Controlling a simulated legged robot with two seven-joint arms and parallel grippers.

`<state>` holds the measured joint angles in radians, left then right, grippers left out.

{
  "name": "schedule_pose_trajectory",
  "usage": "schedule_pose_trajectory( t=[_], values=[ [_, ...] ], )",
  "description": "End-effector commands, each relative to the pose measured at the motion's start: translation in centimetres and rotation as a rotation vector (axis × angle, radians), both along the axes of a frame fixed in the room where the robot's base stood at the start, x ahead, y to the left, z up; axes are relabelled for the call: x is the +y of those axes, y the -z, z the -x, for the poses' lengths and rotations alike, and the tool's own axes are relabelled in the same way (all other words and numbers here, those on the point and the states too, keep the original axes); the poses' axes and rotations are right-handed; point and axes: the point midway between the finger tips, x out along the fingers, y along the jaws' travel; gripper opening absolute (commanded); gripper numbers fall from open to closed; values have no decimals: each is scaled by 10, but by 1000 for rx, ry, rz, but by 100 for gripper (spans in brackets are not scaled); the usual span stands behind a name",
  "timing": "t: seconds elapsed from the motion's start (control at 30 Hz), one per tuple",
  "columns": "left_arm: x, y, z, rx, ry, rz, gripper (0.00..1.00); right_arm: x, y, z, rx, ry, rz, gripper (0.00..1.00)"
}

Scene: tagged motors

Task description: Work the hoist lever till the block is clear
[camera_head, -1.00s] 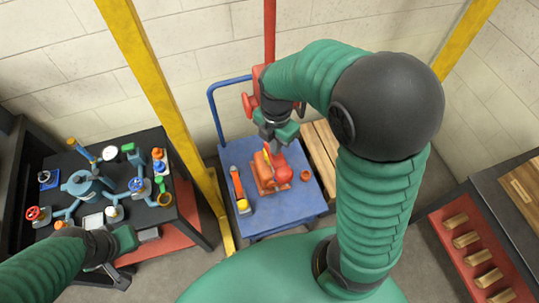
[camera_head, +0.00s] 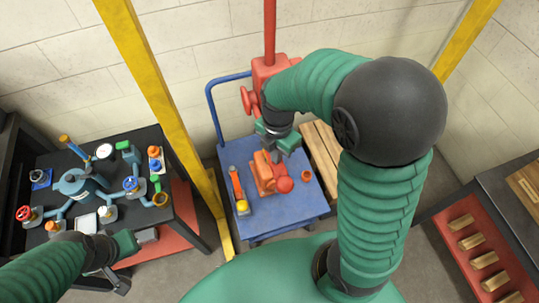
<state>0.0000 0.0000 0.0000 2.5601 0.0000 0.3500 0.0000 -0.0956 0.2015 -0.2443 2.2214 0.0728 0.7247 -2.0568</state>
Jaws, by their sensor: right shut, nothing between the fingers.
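A red hoist body (camera_head: 276,70) hangs on a red pole (camera_head: 269,25) at the back, partly behind my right arm. A red knob or wheel (camera_head: 249,102) is on its left side. I cannot tell which part is the lever. Below, an orange-red motor-like block (camera_head: 263,174) with a rounded red end (camera_head: 284,185) rests on a blue cart (camera_head: 288,211). My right gripper (camera_head: 276,139) is shut and empty, just below the hoist and over the block's far end, which it partly hides. My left gripper (camera_head: 117,252) is at the lower left, its jaws unclear.
A black table (camera_head: 38,216) at left holds a blue-grey valve assembly (camera_head: 79,185) and small parts. A yellow post (camera_head: 165,95) stands between table and cart. An orange tool (camera_head: 236,184) lies on the cart. A wooden pallet (camera_head: 322,150) is behind it; wood blocks (camera_head: 471,241) sit right.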

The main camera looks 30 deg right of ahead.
Motion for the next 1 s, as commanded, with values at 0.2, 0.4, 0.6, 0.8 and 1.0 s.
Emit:
schedule_pose_trajectory(
  t=[0.2,0.4,0.6,0.8,1.0],
  values=[
    [0,-1,0,0,0,0,0,0,0,1,1,0,-1,0],
    [0,8,0,0,0,0,0,0,10,1,2,0,0,0],
    [0,20,0,0,0,0,0,0,25,0,2,-1,0,0],
    [0,31,0,0,0,0,0,0,39,-1,2,-1,0,0],
    [0,43,0,0,0,0,0,0,53,-1,2,0,0,0]
  ],
)
